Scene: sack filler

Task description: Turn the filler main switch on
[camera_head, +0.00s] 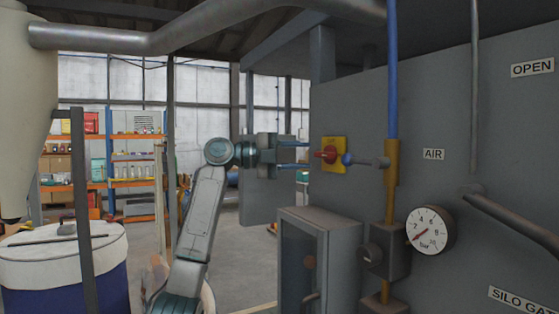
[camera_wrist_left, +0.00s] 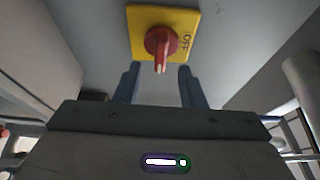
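The main switch is a red rotary knob (camera_head: 329,155) on a yellow plate (camera_head: 341,146), mounted on the grey panel. In the left wrist view the red knob (camera_wrist_left: 161,45) sits on the yellow plate (camera_wrist_left: 186,14), with the letters "OFF" readable at its right side. My left gripper (camera_head: 306,155) points at the knob from the left. Its two blue-grey fingers (camera_wrist_left: 157,85) are apart, one to each side of the knob's handle, with nothing between them touching. The fingertips seem just short of the knob. My right gripper is not in view.
A blue pipe with a blue ball-ended lever (camera_head: 367,161) runs right beside the switch. A pressure gauge (camera_head: 431,230) and a grey box (camera_head: 318,258) sit lower. A drum (camera_head: 63,270) stands at left; shelves (camera_head: 135,165) are far behind.

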